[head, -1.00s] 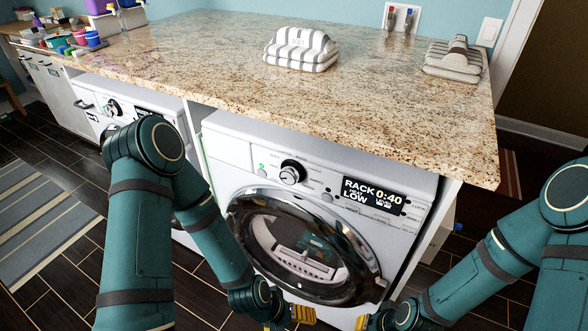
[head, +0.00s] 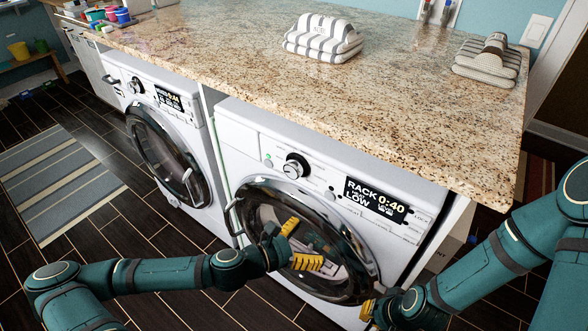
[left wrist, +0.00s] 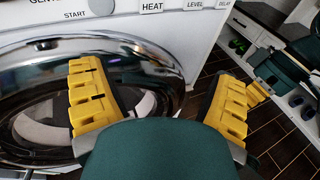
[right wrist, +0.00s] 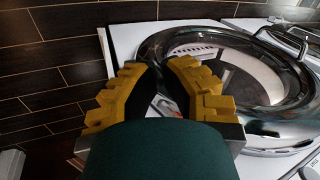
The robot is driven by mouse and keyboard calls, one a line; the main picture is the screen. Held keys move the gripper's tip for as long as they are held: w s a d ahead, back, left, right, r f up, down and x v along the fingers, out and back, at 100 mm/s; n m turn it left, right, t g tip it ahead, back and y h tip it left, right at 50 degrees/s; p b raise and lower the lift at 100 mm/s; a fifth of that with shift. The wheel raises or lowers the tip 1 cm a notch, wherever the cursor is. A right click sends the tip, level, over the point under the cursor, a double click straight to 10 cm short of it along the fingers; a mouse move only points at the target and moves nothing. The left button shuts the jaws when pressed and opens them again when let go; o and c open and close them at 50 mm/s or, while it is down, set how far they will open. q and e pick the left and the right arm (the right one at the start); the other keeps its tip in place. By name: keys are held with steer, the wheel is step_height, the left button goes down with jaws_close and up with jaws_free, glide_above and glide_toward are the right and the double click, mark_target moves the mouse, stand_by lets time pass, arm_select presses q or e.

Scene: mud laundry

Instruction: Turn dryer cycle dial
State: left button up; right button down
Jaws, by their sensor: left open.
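The dryer (head: 235,130) is the white front-loading machine on the right, with a display reading "RACK 0:40" and "LOW". Its round cycle dial (head: 296,166), black with a silver face, is on the panel left of the display. My left gripper (head: 303,245) is open and empty in front of the dryer's round door, below the dial and apart from it. In the left wrist view its yellow fingers (left wrist: 160,98) are wide apart. My right gripper (head: 368,310) is low by the door's lower right. The right wrist view shows its fingers (right wrist: 157,68) partly open and empty.
A granite countertop (head: 230,60) overhangs both machines. A second white machine (head: 205,150) stands left of the dryer. Folded striped towels (head: 322,42) and a second folded stack (head: 490,62) lie on top. A striped rug (head: 70,185) lies on the dark floor at left.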

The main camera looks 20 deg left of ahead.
mark_target(291, 173)
arm_select(q)
steer(key=w+a+r+n+t+y, duration=0.2)
steer(key=a+r+n+t, duration=0.15)
steer(key=a, duration=0.35)
steer(key=w+a+r+n+t+y, duration=0.1)
steer(key=a+r+n+t+y, duration=0.15)
steer(key=a+n, duration=0.3)
steer(key=shift+m+g, duration=0.3)
steer(key=shift+m, duration=0.2)
steer(key=b+x, duration=0.1)
steer(key=x, duration=0.3)
steer(key=b+x, duration=0.1)
steer(key=x, duration=0.8)
steer(key=shift+w+a+r+b, duration=0.2)
steer(key=shift+w+b, duration=0.1)
steer(key=shift+b, duration=0.1)
steer(key=shift+c, duration=0.5)
steer(key=c, duration=1)
steer(key=shift+s, duration=0.1)
steer(key=shift+c, duration=0.2)
